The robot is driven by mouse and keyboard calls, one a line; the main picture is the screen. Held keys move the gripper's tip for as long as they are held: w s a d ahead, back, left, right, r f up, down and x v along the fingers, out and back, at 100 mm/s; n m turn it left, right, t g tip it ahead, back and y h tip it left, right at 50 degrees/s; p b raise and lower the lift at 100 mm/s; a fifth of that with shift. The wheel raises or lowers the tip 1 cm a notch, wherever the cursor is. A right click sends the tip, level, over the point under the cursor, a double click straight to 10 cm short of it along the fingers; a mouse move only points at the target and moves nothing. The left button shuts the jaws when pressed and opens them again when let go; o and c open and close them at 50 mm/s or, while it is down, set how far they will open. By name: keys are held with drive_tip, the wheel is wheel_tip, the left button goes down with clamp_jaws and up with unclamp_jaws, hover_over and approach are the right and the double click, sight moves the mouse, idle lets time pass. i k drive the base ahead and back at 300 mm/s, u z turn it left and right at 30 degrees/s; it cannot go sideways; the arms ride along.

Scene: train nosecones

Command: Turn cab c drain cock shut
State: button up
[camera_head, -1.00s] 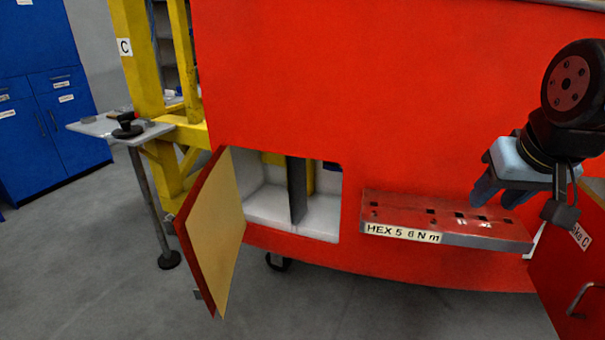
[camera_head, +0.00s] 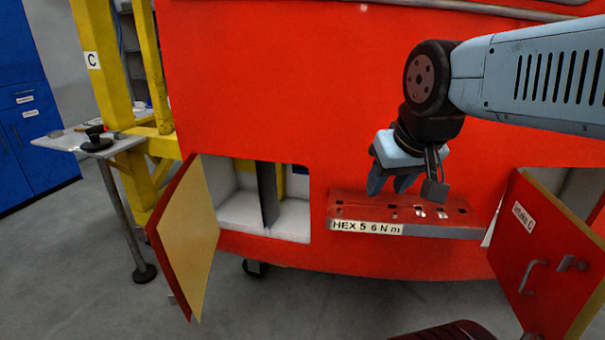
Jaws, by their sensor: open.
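My gripper (camera_head: 390,184) is open and empty, in front of the red nosecone (camera_head: 330,90) and just above the red shelf labelled "HEX 5 6 N m" (camera_head: 405,212). Its fingers point down and to the left. No drain cock can be made out in this view. An open compartment (camera_head: 262,200) with white walls and a dark divider is in the nosecone, left of my gripper. A second opening (camera_head: 545,180) at the right is mostly hidden behind its door.
A door (camera_head: 188,240) stands open at the left compartment. A labelled red door (camera_head: 545,255) with a handle stands open at the right. A yellow frame marked C (camera_head: 93,62) and a small side table (camera_head: 75,140) stand left. Grey floor is free at the front left.

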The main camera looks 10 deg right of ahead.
sight(297, 169)
drive_tip(key=u, duration=0.05)
drive_tip(key=i, duration=0.45)
drive_tip(key=z, duration=0.25)
drive_tip(key=k, duration=0.45)
drive_tip(key=z, duration=0.7)
drive_tip(key=i, duration=0.1)
drive_tip(key=u, duration=2.8)
drive_tip(key=i, duration=0.7)
drive_tip(key=z, duration=0.25)
